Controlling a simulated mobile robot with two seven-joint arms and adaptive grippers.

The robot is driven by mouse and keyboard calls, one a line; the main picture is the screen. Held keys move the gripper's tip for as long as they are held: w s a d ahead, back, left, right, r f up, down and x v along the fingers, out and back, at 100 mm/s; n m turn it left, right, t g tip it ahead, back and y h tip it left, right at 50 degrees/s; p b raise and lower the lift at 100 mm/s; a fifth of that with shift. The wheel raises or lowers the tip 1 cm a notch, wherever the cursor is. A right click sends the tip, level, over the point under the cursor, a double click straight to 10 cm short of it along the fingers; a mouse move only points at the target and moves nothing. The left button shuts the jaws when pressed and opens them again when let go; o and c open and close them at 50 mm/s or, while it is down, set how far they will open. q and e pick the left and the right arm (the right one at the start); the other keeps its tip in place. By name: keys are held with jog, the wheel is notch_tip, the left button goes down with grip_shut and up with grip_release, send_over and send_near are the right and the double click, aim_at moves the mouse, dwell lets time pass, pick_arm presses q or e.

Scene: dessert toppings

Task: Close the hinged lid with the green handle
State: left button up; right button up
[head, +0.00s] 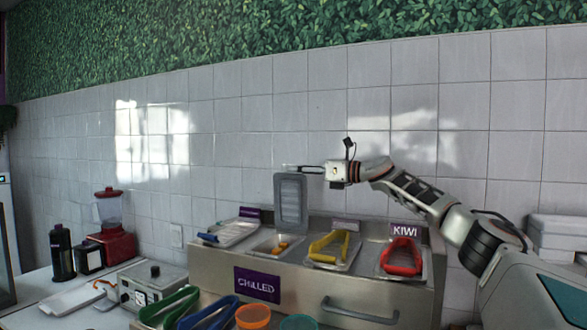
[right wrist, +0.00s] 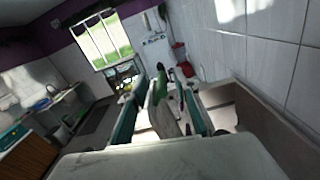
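A grey hinged lid (head: 291,202) stands upright, open, at the back of the topping station in the head view. Its bin (head: 268,245) below holds small orange pieces. No green handle shows on the side of the lid facing the head camera. A green piece (right wrist: 161,84) shows between the finger shapes in the right wrist view; I cannot tell whether it is the handle. My right gripper (head: 303,168) is at the lid's top edge, its fingers pointing left and a small gap between them. Contact with the lid cannot be told. My left gripper is not in view.
Closed lids with blue (head: 208,238), yellow (head: 328,246) and red (head: 402,257) handles sit along the station. A tiled wall (head: 240,130) stands close behind.

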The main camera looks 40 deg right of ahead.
jog(key=shift+w+a, duration=0.1)
jog(key=shift+w, duration=0.1)
grip_shut()
dwell(0.3)
